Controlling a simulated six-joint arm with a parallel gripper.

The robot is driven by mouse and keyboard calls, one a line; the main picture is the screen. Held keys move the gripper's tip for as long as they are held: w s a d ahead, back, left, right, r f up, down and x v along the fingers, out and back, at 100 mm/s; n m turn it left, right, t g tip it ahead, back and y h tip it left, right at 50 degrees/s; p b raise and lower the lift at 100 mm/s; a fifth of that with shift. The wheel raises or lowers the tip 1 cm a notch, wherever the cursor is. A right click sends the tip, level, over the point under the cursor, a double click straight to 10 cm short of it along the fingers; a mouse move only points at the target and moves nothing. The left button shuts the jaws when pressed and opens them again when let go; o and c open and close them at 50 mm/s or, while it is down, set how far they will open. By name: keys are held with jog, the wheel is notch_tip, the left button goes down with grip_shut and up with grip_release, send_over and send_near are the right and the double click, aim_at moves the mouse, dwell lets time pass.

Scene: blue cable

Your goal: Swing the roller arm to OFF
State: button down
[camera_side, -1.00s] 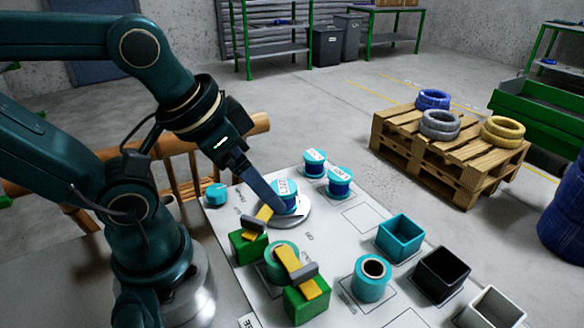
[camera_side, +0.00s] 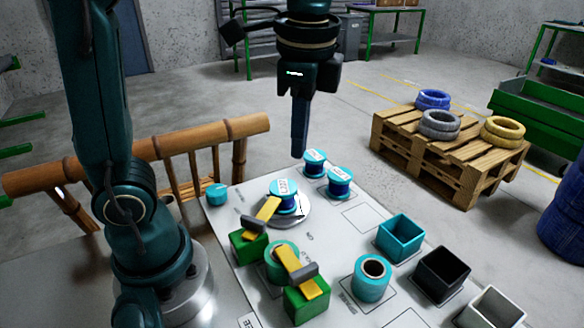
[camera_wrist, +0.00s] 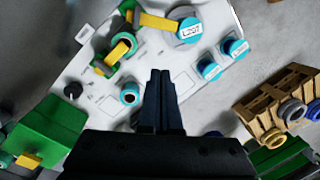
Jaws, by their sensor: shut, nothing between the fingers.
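My gripper (camera_side: 299,153) is shut and empty, pointing down in the air above the far part of the white board (camera_side: 352,248). It also shows in the wrist view (camera_wrist: 161,76). A yellow roller arm (camera_side: 267,208) on a green block (camera_side: 247,248) reaches to the blue labelled spool (camera_side: 284,196) on a grey round plate; it looks to touch the spool. In the wrist view the same yellow arm (camera_wrist: 158,21) ends at the spool (camera_wrist: 190,29). A second yellow arm (camera_side: 302,275) with a grey piece stands on another green block (camera_side: 307,305). Small board lettering is unreadable.
Two blue spools (camera_side: 314,163) (camera_side: 340,182) stand beyond the plate. A teal ring (camera_side: 371,279), a teal box (camera_side: 400,238), a black box (camera_side: 442,274) and a white box (camera_side: 491,308) line the right side. A small teal cap (camera_side: 217,194) sits at the left corner.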

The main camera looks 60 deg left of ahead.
aim_at(265, 225)
jog(key=w+d+f+m+g, duration=0.1)
jog(key=w+f+g, duration=0.1)
jog(key=w+f, duration=0.1)
jog(key=shift+w+d+f+m+y, duration=0.3)
jog(key=shift+d+f, duration=0.1)
jog(key=shift+f, duration=0.4)
jog(key=x, duration=1)
jog(key=shift+s+a+f, duration=0.15)
jog(key=shift+s+f, duration=0.05)
jog(key=shift+s+a+r, duration=0.2)
jog(key=shift+s+a, duration=0.4)
jog(key=shift+a, duration=0.3)
jog(key=shift+s+a, duration=0.5)
jog(key=shift+a, duration=0.15)
